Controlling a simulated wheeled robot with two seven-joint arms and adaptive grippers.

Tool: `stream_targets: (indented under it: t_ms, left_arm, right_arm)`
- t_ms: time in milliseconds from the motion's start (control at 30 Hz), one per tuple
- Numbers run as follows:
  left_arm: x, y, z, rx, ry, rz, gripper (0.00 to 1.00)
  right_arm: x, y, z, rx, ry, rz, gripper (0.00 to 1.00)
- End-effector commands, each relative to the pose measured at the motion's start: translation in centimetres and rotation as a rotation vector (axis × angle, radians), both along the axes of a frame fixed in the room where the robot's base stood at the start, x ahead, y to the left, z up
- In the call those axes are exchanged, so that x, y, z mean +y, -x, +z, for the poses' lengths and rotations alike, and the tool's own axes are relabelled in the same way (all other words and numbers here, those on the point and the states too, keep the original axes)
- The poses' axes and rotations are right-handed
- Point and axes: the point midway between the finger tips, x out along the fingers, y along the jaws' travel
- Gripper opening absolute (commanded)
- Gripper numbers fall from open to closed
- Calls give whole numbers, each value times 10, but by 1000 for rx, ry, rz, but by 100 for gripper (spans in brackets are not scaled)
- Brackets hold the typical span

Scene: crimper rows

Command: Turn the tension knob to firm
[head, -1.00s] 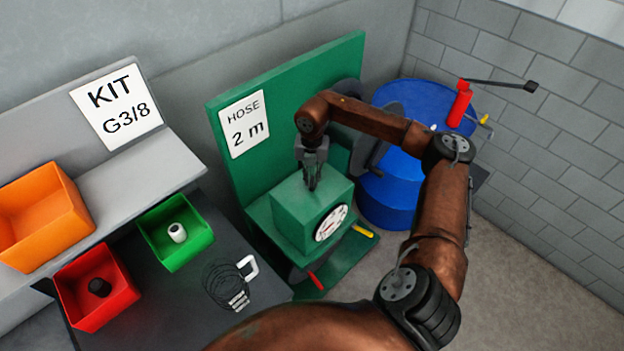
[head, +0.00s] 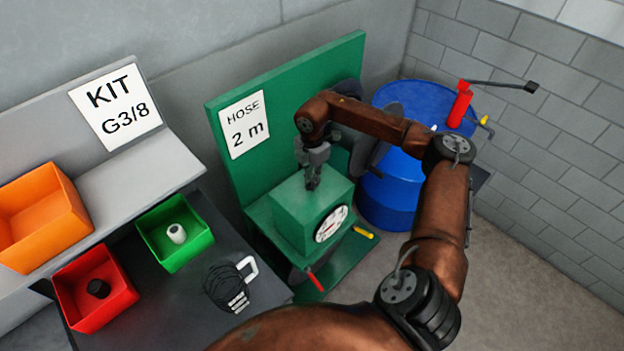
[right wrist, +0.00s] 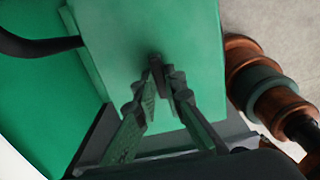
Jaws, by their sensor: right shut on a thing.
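The green machine box (head: 300,215) stands on a green base in front of a green panel, with a round white dial (head: 331,223) on its front. My right gripper (head: 313,184) points down onto the top of the box. In the right wrist view its fingers (right wrist: 159,85) are shut on a small dark knob (right wrist: 156,64) that stands on the box's green top. The fingers hide part of the knob, and I cannot read its setting. My left gripper is not in view.
A "HOSE 2 m" sign (head: 244,124) is on the panel. A blue drum (head: 390,190) with a red pump (head: 459,105) stands at the right. Red (head: 122,292), green (head: 203,248) and orange (head: 75,225) bins and a black coil (head: 222,286) are at the left.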

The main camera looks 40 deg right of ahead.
Motion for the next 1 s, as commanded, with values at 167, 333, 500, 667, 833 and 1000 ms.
stream_targets:
  t_ms: [167, 333, 500, 667, 833, 1000]
  left_arm:
    - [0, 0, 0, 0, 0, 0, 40]
    - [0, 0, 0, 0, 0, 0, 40]
    - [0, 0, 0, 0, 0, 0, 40]
    - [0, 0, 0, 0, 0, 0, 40]
    - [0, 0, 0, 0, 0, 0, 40]
    - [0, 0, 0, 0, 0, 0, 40]
  right_arm:
    - [-1, 0, 0, 0, 2, -19, 0]
    - [-1, 0, 0, 0, 2, -22, 0]
    - [-1, 0, 0, 0, 2, -21, 0]
    - [-1, 0, 0, 0, 1, -21, 20]
    - [0, 0, 0, 0, 1, -19, 28]
    - [0, 0, 0, 0, 0, -19, 28]
